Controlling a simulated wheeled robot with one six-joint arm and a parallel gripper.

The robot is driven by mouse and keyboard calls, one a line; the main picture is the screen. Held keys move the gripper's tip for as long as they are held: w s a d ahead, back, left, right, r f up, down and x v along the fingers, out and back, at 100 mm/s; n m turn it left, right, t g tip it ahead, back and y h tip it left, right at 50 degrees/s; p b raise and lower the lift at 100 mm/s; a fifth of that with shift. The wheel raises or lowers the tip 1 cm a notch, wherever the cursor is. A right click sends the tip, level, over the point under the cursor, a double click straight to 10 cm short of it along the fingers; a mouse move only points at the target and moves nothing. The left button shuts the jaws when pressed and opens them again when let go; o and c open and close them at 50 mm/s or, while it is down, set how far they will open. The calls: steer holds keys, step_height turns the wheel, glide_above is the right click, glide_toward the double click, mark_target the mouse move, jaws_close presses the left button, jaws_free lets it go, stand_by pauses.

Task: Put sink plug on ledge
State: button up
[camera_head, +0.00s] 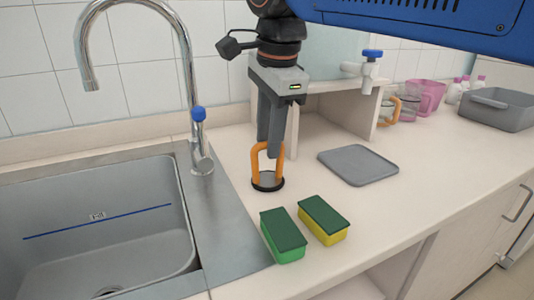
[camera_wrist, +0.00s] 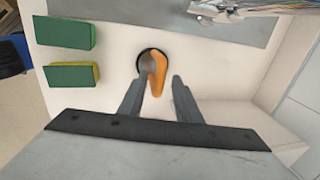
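The sink plug, with an orange loop handle and a round black base (camera_head: 267,184), stands upright on the pale counter right of the sink. It also shows in the wrist view, its orange handle (camera_wrist: 158,72) near the middle. My gripper (camera_head: 270,152) points down over the plug, its fingertips level with the top of the handle. In the wrist view my gripper (camera_wrist: 157,88) is open, with a finger on each side of the handle and gaps between. A raised wooden ledge (camera_head: 328,86) stands behind, against the wall.
A grey sink (camera_head: 190,262) with a tall tap (camera_head: 190,80) lies left. Green-topped sponges (camera_head: 283,235) (camera_head: 324,219) lie in front of the plug. A grey mat (camera_head: 358,165) lies to its right. Cups (camera_head: 430,96) and a grey bin (camera_head: 498,108) stand farther right.

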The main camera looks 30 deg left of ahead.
step_height(320, 180, up, 6)
steer(key=shift+s+d, duration=0.35)
steer(key=shift+d, duration=0.1)
stand_by(0.3)
